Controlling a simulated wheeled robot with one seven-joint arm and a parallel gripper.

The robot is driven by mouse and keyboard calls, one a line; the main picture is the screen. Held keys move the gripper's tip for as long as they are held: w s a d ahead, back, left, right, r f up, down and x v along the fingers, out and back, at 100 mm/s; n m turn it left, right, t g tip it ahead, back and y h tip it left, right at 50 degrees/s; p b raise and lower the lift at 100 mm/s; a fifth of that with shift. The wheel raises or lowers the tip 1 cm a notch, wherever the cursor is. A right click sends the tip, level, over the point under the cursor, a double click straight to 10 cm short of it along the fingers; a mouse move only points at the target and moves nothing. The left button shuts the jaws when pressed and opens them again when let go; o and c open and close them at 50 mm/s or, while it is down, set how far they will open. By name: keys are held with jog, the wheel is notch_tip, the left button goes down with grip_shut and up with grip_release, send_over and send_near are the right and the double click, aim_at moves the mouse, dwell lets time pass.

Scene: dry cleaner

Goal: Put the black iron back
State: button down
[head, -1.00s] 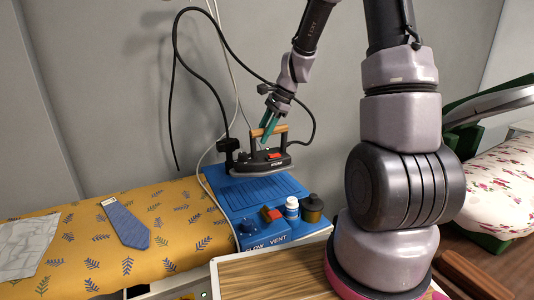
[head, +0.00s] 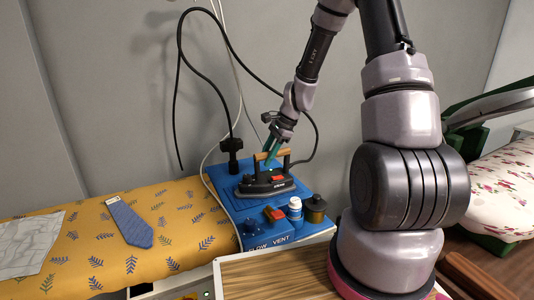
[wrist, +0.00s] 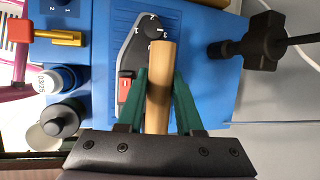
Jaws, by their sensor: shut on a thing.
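The black iron (head: 266,186) has a wooden handle and a red switch. In the head view it is level, at the surface of the blue rest (head: 222,184); I cannot tell whether its sole touches. My gripper (head: 271,155) is above it, with green fingers at the handle. In the wrist view the fingers (wrist: 160,100) are shut on the wooden handle (wrist: 157,88), one on each side. The iron's black body (wrist: 133,55) shows beyond the handle. Its underside is hidden.
A white-capped bottle (head: 294,207), a dark jar (head: 315,208) and a red-topped block (head: 274,214) stand close in front of the iron. A black cable post (head: 232,156) stands behind. A blue tie (head: 131,223) lies on the yellow patterned board (head: 95,240) at left.

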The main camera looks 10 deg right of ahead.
jog(key=c, duration=0.6)
grip_release()
jog(key=shift+f, duration=0.1)
jog(key=shift+o, duration=0.2)
jog(key=v, duration=1.2)
jog(key=s+r+n+t+h, duration=0.3)
jog(key=s+r+n, duration=0.8)
jog(key=s+r, duration=1)
jog(key=s+t, duration=0.1)
jog(key=t, duration=0.1)
jog(key=shift+a+t, duration=0.35)
jog(key=shift+t, duration=0.05)
